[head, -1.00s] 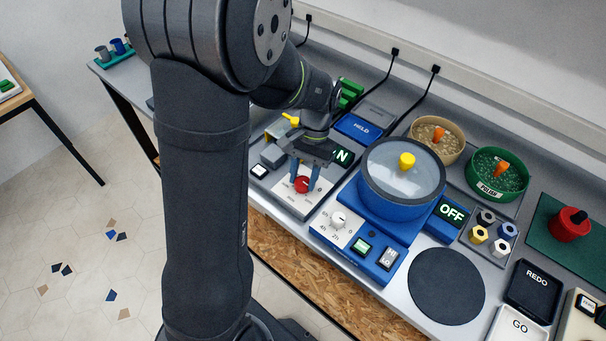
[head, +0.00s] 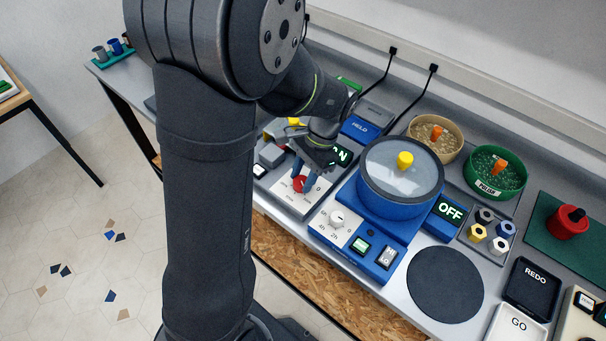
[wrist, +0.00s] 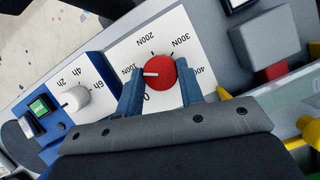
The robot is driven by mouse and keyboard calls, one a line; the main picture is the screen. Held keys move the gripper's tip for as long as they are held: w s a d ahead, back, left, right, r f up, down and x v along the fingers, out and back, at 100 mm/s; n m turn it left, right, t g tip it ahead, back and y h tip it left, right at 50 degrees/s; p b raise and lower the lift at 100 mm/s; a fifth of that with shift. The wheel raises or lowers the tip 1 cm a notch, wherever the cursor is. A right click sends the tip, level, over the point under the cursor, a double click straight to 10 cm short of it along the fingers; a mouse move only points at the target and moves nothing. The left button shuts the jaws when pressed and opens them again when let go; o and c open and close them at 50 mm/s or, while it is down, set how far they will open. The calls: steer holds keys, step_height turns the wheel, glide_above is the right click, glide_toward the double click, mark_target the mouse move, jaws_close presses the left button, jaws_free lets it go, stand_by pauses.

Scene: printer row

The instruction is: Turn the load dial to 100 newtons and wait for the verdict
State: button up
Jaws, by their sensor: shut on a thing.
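The red load dial (head: 299,185) sits on a white scale plate (head: 296,200) at the left of the bench; it also shows in the wrist view (wrist: 162,72). My gripper (head: 303,179) is shut on the dial, with one blue finger on each side. In the wrist view, the dial's white pointer line points left, toward the 100N label (wrist: 131,71), which the left finger partly hides. The 200N, 300N and 400 marks lie further around the dial. A dark display (head: 342,156) behind my gripper shows a green "N"; the rest of it is hidden.
A blue machine (head: 385,215) with a clear lid and a white timer knob (head: 338,220) stands close to the right. A grey block (head: 272,154) is to the left of the dial. A blue HELD tray (head: 361,129) lies behind. A dark round mat (head: 445,285) is clear.

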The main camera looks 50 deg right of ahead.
steer(key=o, duration=1)
steer(key=v, duration=1.7)
steer(key=shift+r, duration=0.25)
steer(key=shift+f, duration=0.1)
steer(key=x, duration=1.7)
steer(key=shift+f, duration=0.15)
